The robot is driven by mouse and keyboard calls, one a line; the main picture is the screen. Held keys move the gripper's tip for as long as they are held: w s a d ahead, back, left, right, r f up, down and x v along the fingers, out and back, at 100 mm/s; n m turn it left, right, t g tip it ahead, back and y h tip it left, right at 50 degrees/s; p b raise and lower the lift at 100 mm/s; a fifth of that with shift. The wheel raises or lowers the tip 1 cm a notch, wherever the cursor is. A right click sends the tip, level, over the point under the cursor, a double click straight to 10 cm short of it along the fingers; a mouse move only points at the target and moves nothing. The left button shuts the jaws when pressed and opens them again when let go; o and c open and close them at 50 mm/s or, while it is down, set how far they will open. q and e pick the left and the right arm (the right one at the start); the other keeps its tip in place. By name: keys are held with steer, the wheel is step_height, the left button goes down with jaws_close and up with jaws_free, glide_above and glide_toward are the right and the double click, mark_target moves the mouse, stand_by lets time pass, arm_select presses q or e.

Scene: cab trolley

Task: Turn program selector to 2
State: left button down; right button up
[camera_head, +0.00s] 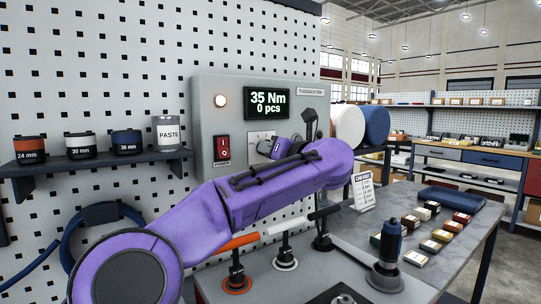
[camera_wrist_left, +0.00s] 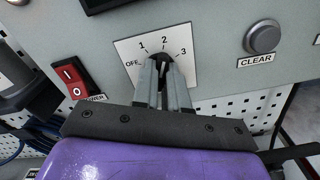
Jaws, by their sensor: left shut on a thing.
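The program selector is a dark knob (camera_wrist_left: 162,60) on a white plate (camera_wrist_left: 123,47) marked OFF, 1, 2 and 3. My left gripper (camera_wrist_left: 164,66) is shut on the knob, one grey finger on each side. The fingers hide much of the knob, so I cannot tell which mark it points at. In the head view the plate (camera_head: 256,135) is partly behind my left gripper (camera_head: 276,148), which reaches the grey control panel (camera_head: 205,110) from the left. My right gripper is not in view.
The panel has a red power switch (camera_head: 222,148), a lit lamp (camera_head: 221,101) and a display (camera_head: 267,103) reading 35 Nm, 0 pcs. A CLEAR button (camera_wrist_left: 262,38) sits right of the selector. Several upright tools stand on the bench below my arm. A shelf (camera_head: 110,160) with cans is at left.

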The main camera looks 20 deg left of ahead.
arm_select(q)
steer(key=shift+d+f, duration=0.1)
steer(key=shift+f, duration=0.05)
stand_by(0.4)
steer(key=c, duration=1.2)
jaws_free()
steer(key=shift+o, duration=0.2)
steer(key=b+v, duration=0.2)
steer(key=v, duration=0.8)
steer(key=shift+s+d, duration=0.25)
steer(key=shift+s, duration=0.05)
